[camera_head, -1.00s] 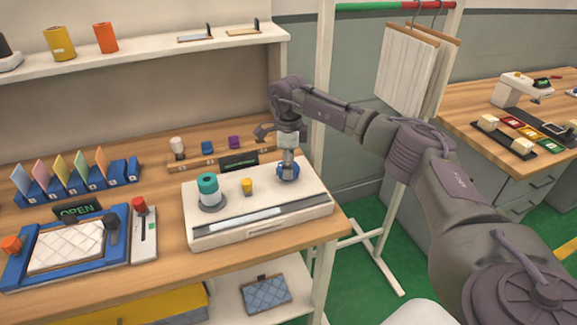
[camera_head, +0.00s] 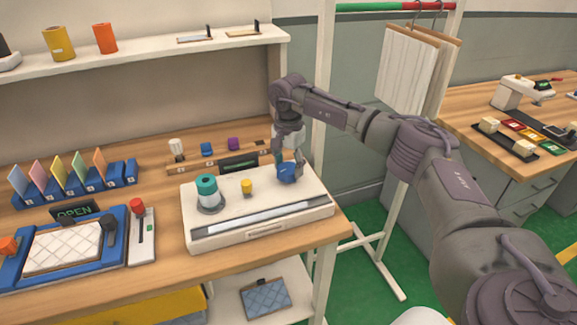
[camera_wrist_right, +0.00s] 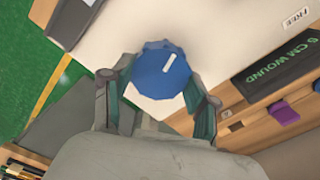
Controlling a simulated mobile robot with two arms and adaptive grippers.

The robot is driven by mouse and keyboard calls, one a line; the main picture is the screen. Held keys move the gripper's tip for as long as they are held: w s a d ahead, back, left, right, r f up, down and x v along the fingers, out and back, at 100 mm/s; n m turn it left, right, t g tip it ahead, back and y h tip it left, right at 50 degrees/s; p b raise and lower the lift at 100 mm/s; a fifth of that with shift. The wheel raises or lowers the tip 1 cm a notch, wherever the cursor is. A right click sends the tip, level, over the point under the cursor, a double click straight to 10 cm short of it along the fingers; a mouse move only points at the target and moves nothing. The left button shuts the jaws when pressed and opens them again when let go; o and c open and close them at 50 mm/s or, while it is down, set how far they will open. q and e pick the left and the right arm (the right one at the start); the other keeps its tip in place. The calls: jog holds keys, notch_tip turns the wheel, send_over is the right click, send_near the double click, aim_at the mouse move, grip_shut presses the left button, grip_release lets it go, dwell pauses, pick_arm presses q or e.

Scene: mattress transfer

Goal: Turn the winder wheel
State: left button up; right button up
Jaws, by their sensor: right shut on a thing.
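The blue winder wheel (camera_head: 288,173) sits at the right end of the white winder machine (camera_head: 262,229). In the right wrist view the wheel (camera_wrist_right: 160,70) is a faceted blue knob with a short white mark pointing to the upper right. My right gripper (camera_head: 290,165) reaches down over the wheel. Its two fingers (camera_wrist_right: 159,98) stand on either side of the wheel and are shut on it. A teal spool (camera_head: 207,187) stands on the left of the machine, with a small yellow peg (camera_head: 246,187) between spool and wheel. My left gripper is not in view.
A small display (camera_wrist_right: 275,72) behind the machine reads "6 CM WOUND". A wooden rail (camera_head: 222,161) with small coloured pieces stands behind. A blue frame with a quilted pad (camera_head: 62,250) and a red-topped lever unit (camera_head: 142,235) lie to the left. A hanging rack stands at the right.

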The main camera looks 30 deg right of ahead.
aim_at(288, 167)
jog(key=n, duration=0.4)
jog(key=shift+w+r+n, duration=0.1)
jog(key=shift+w+n, duration=0.05)
jog(key=shift+n, duration=0.15)
jog(key=shift+n+b, duration=0.35)
jog(key=shift+n, duration=1.95)
jog(key=o, duration=1)
jog(key=shift+o, duration=0.8)
notch_tip(288, 167, up, 12)
